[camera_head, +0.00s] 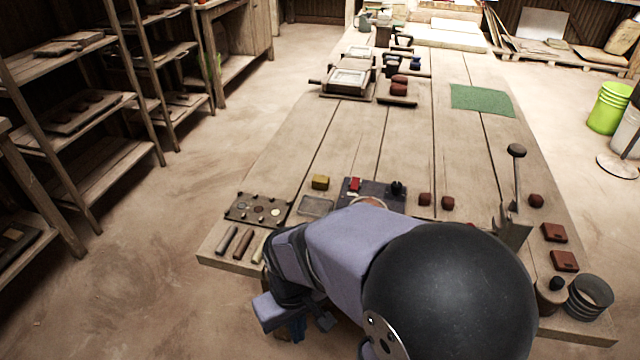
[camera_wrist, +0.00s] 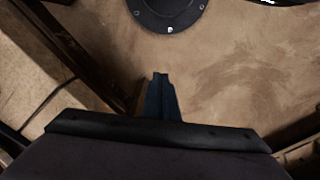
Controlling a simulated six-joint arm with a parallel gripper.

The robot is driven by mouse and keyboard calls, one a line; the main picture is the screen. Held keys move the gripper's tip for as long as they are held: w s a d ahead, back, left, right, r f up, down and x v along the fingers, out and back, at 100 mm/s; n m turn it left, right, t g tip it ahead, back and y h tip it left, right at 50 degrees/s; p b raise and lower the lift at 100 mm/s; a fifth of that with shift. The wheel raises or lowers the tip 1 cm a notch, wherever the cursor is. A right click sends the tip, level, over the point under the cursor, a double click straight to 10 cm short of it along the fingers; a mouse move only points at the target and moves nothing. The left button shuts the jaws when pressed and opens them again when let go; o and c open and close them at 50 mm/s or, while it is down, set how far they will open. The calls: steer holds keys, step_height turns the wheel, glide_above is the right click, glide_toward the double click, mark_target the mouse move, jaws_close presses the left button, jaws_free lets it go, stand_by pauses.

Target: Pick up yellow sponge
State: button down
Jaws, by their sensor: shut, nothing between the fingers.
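My gripper (camera_head: 297,328) hangs low in front of the table's near edge, apart from the sponge and nearer the camera. In the wrist view my gripper (camera_wrist: 160,78) shows its fingers together with nothing between them, over the brown floor. The sponge is not in the wrist view.
A dark palette (camera_head: 258,209) and several rods (camera_head: 238,242) lie left of my arm. The dark plate (camera_head: 372,190) holds a red block and a black knob. Red clay pieces (camera_head: 436,201) lie to the right. A green mat (camera_head: 482,100) lies farther back, and the table's middle is clear.

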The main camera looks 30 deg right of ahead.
steer(key=c, duration=1.1)
jaws_free()
